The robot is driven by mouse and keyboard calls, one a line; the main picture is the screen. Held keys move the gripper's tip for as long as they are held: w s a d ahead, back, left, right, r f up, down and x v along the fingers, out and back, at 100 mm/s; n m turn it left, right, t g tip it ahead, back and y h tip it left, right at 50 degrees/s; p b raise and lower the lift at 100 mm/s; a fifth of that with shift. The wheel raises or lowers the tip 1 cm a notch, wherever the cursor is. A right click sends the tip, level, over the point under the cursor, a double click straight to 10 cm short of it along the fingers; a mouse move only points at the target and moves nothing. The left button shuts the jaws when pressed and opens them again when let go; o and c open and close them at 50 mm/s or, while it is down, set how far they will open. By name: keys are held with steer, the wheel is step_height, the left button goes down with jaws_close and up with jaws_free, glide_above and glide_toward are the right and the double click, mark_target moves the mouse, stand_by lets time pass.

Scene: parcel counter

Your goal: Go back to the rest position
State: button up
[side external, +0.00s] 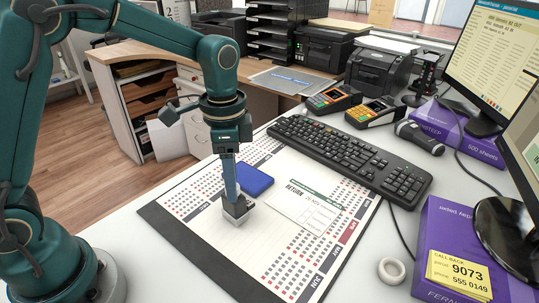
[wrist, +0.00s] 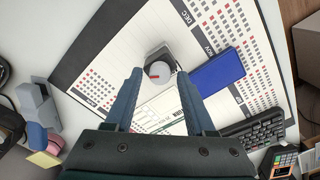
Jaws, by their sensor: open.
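My gripper (side external: 233,194) points down over the desk calendar mat. In the wrist view my gripper (wrist: 159,74) is open, with one blue finger on each side of a small stamp-like object. This object has a grey block (side external: 238,210) as its lower part and a pale round top with a red mark (wrist: 160,72). It stands on the mat below the fingertips; I cannot tell whether the fingers touch it. In the side view the fingers partly hide its top.
A blue pad (side external: 253,180) and a white RETURN slip (side external: 305,207) lie close by on the calendar mat (side external: 185,236). A keyboard (side external: 350,158), card terminals (side external: 334,98), a scanner (side external: 420,136) and a tape roll (side external: 391,270) stand to the right. The mat's front is clear.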

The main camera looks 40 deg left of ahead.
steer(key=shift+r, duration=3)
